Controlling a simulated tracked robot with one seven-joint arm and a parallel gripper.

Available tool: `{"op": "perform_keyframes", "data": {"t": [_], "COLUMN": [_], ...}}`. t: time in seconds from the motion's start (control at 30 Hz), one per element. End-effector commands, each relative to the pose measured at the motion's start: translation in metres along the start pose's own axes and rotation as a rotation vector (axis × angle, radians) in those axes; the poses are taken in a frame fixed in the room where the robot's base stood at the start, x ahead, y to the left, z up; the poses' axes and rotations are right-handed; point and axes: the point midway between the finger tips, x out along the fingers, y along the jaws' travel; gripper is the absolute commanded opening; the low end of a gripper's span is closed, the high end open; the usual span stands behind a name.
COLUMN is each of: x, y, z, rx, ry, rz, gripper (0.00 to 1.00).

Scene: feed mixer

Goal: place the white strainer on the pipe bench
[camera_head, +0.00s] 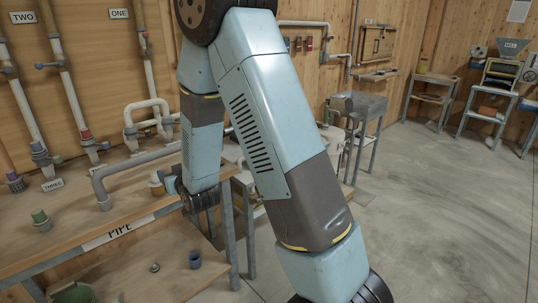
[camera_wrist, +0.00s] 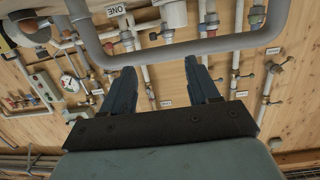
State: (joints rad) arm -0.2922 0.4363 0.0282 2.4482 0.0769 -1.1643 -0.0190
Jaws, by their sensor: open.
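The pipe bench (camera_head: 125,228) is a wooden-topped bench with a PIPE label on its front edge, at the left in the head view. My gripper (camera_head: 172,185) is over its right end, partly hidden by my own arm. In the wrist view my gripper (camera_wrist: 160,64) is open, with nothing between its two dark fingers. A small pale piece (camera_head: 157,185) shows on the bench beside my gripper. A white cylindrical piece (camera_wrist: 173,14) is at the top edge of the wrist view, beyond the fingertips. I cannot tell whether either is the white strainer.
A grey bent pipe (camera_head: 130,167) rises from the bench beside my gripper and crosses the wrist view (camera_wrist: 180,50). Wall pipes stand behind. A green-capped fitting (camera_head: 40,218) is at the bench's front left. Open floor (camera_head: 450,210) lies right.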

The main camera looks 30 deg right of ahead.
Motion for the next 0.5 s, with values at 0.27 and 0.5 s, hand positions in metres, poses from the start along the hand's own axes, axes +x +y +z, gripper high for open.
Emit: {"op": "perform_keyframes", "data": {"t": [0.27, 0.5], "x": [-0.032, -0.076], "y": [0.030, 0.053], "z": [-0.051, -0.084], "rx": [0.014, 0.029], "ry": [-0.155, -0.298], "rz": [0.033, 0.063], "gripper": [0.60, 0.60]}}
